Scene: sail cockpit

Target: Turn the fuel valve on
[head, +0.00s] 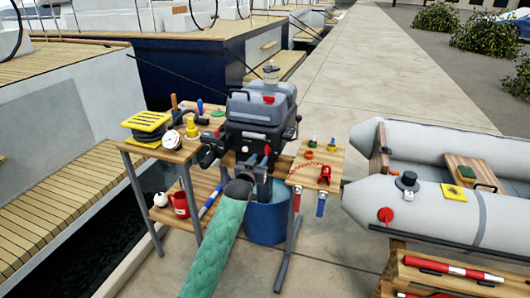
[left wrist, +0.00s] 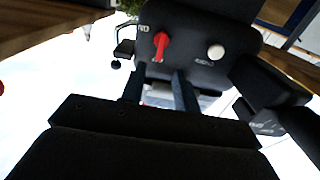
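The outboard motor (head: 262,108), dark grey and black, stands in the middle of the head view. In the left wrist view its black front panel (left wrist: 190,50) fills the upper middle. A red lever (left wrist: 161,42), which looks like the fuel valve, sits on that panel's left part, with small lettering too blurred to read. A white round knob (left wrist: 216,52) is to its right. My left gripper (head: 262,164) is close in front of the motor. Its two fingers (left wrist: 159,71) are apart, tips just below the red lever, with nothing seen held between them. My right gripper is out of view.
A wooden side table (head: 150,148) with a yellow reel and tools is left of the motor. A small wooden table (head: 318,158) with clips is right of it. A blue bucket (head: 265,222) stands below the motor. A grey inflatable boat (head: 440,205) lies at the right.

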